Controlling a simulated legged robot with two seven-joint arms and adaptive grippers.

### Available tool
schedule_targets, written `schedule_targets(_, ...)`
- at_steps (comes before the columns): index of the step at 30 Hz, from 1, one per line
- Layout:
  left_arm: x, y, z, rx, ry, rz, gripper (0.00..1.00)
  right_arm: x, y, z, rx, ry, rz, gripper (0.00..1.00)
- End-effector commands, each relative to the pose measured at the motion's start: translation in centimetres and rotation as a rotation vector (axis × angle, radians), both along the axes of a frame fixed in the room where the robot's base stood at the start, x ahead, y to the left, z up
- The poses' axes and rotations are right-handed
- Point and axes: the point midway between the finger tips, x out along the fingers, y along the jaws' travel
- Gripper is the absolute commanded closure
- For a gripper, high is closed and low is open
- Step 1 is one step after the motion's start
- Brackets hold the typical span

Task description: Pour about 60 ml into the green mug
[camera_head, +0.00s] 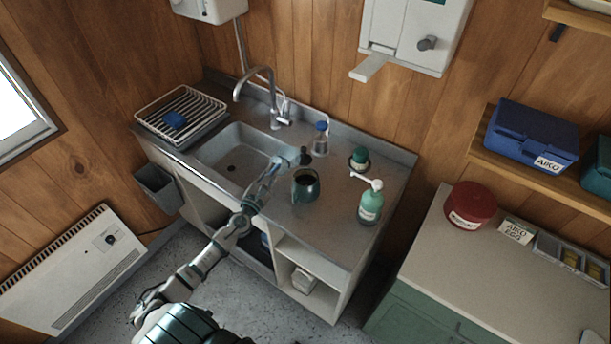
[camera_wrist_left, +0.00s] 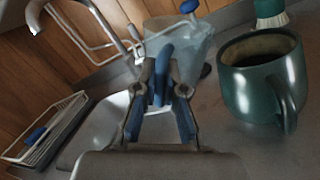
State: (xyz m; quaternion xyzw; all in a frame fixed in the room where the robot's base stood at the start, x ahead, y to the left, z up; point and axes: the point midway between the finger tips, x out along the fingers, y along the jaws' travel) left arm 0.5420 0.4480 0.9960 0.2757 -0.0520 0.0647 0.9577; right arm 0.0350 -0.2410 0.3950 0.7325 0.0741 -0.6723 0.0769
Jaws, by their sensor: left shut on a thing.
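The green mug (camera_head: 305,186) stands upright on the steel counter, right of the sink; its inside looks dark. It also shows large at the right of the left wrist view (camera_wrist_left: 262,85), handle towards me. My left gripper (camera_head: 277,165) is left of the mug, apart from it, near the sink's right edge. In the left wrist view its fingers (camera_wrist_left: 161,108) are shut on the blue handle of a see-through jug (camera_wrist_left: 190,48). The jug is barely visible in the head view. Its tilt and contents cannot be told. My right gripper is not in view.
The tap (camera_head: 262,88) arches over the sink (camera_head: 225,160); a dish rack (camera_head: 180,112) is left.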

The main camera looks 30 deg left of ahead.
Motion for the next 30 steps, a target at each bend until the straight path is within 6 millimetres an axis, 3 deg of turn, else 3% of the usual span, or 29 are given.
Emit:
schedule_targets(3,0.1,0.7,-1.8,-0.072,0.017,-0.004,1.00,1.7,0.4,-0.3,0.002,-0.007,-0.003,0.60)
schedule_targets(11,0.3,3.2,-2.8,-0.390,0.053,-0.014,1.00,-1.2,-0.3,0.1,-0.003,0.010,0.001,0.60)
schedule_targets(15,0.4,4.0,-3.3,-0.507,0.066,-0.018,1.00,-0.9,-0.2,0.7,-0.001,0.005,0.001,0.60)
schedule_targets(30,0.5,4.3,-3.7,-0.566,0.073,-0.022,1.00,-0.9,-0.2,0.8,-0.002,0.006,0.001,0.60)
